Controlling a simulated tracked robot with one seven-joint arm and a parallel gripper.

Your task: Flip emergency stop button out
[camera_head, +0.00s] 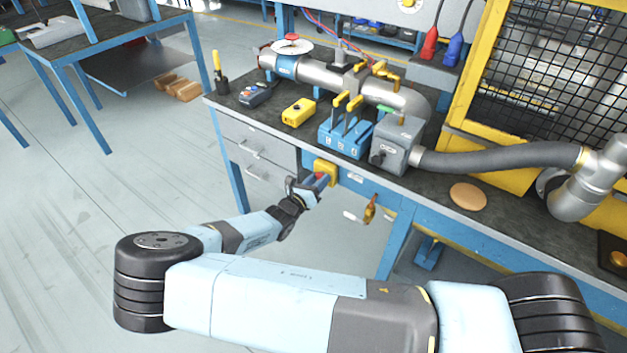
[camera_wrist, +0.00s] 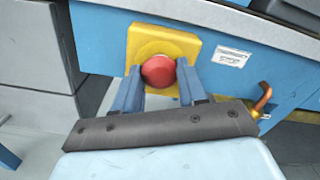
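The emergency stop is a round red button on a yellow box (camera_head: 327,168) on the front of the blue bench, under its top edge. In the wrist view the red button (camera_wrist: 159,71) sits on the yellow box (camera_wrist: 163,38), between my two blue fingers. My gripper (camera_wrist: 159,80) faces the button, with one finger to its left and one to its right. The fingers are apart and look open; whether either touches the button is hard to tell. In the head view my gripper (camera_head: 309,186) is right at the box and partly hides the button.
Grey drawers (camera_head: 258,160) are left of the button. A brass-coloured valve handle (camera_head: 370,208) hangs to its right below the bench. A lever block (camera_head: 345,136), a yellow button box (camera_head: 298,112) and a grey hose (camera_head: 500,160) are on the bench top.

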